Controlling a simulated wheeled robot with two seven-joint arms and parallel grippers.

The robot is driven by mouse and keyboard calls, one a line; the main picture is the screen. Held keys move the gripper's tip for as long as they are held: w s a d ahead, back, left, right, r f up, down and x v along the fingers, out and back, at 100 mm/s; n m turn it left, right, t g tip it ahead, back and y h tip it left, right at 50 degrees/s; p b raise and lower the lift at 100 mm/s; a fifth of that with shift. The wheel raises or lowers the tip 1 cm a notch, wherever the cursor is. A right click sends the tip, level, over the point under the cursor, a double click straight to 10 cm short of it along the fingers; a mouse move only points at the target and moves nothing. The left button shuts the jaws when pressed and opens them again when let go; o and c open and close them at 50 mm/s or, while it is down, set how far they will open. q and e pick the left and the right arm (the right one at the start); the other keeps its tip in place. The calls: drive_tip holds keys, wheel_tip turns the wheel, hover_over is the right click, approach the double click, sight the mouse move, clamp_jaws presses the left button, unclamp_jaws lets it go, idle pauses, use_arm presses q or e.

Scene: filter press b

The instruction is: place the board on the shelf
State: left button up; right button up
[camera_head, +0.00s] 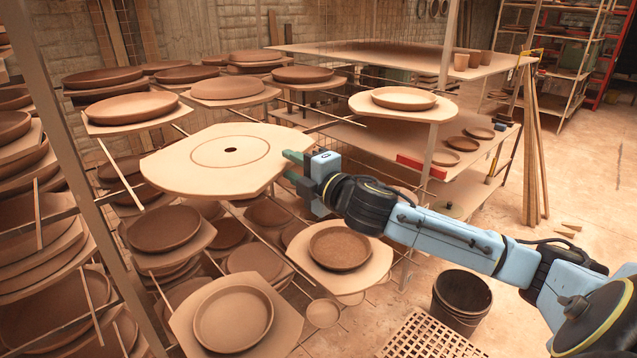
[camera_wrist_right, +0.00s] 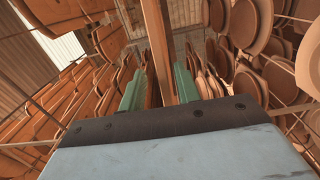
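The board (camera_head: 190,180) is a pale, flat slab with rounded ends, a ring mark and a small dark hole in its middle. It lies about level among the rack rods at centre-left of the head view, with nothing on it. My right gripper (camera_head: 291,170) is at its right end, one green finger above and one below the edge. In the right wrist view the board shows edge-on (camera_wrist_right: 159,45) between the fingers (camera_wrist_right: 158,88), nearer the right finger with a gap at the left. The fingers look apart. My left gripper is not in view.
Shelf racks at the left hold several boards with clay plates (camera_head: 131,108). A board with a plate (camera_head: 403,98) sits on the right of the rack, and another (camera_head: 338,248) is below my gripper. A dark bucket (camera_head: 461,300) stands on the floor. Thin rods stick out around the board.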

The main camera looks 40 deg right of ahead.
drive_tip(key=s+b, duration=0.2)
drive_tip(key=s, duration=0.7)
drive_tip(key=shift+s+d, duration=0.25)
drive_tip(key=shift+d, duration=0.1)
